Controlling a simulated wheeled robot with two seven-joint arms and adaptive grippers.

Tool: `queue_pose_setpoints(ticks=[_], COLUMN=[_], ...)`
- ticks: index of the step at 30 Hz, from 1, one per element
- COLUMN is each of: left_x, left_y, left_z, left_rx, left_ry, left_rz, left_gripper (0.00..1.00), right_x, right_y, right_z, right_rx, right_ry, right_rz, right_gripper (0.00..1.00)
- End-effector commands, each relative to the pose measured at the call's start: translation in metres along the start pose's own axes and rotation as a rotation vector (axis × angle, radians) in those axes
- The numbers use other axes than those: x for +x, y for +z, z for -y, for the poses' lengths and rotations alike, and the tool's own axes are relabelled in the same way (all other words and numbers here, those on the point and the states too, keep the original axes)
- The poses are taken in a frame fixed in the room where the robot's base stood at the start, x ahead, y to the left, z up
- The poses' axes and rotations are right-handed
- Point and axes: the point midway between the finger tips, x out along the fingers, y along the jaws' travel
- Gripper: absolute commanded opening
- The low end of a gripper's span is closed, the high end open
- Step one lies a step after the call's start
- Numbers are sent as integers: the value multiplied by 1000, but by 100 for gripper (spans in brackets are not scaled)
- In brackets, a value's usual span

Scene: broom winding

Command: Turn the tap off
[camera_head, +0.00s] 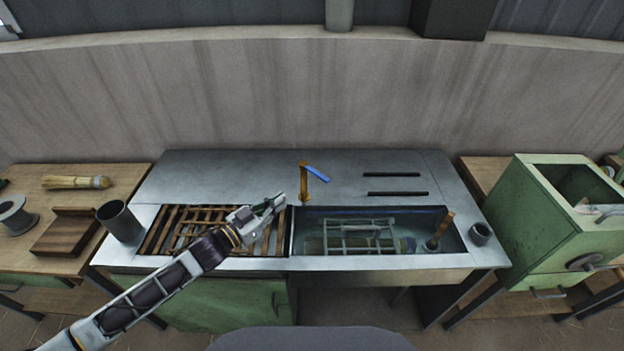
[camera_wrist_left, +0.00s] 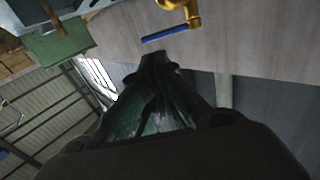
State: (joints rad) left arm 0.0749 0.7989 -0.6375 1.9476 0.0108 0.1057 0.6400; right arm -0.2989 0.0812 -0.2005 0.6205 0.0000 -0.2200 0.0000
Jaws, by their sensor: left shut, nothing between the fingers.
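The tap (camera_head: 303,184) is a brass-coloured post at the back edge of the sink, with a blue lever handle (camera_head: 317,173) pointing to the right and slightly towards me. The tap also shows at the top of the left wrist view (camera_wrist_left: 193,14), with its blue handle (camera_wrist_left: 165,34) just beyond the fingertips. My left gripper (camera_head: 281,200) is shut and empty. In the head view it is just left of the tap's base, over the slatted rack, and apart from the handle. I cannot tell whether water runs from the tap. My right gripper is not in view.
The sink basin (camera_head: 437,215) holds water, a wire rack (camera_head: 345,228) and a wooden-handled tool (camera_head: 440,228). A wooden slatted rack (camera_head: 180,228) lies left of it. A green cabinet (camera_head: 535,225) stands right.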

Motion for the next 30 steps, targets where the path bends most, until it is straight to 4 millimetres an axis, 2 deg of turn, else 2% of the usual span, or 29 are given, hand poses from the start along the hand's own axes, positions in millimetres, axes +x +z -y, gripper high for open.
queue_pose_setpoints(ticks=[17,30], left_x=[2,28], left_y=[0,-1], left_z=[0,0], left_rx=[-17,-17], left_ry=[0,0], left_rz=[0,-1], left_gripper=[0,0], right_x=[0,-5], right_y=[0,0], right_z=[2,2], right_rx=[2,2], right_ry=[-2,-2], right_rz=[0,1], right_gripper=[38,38])
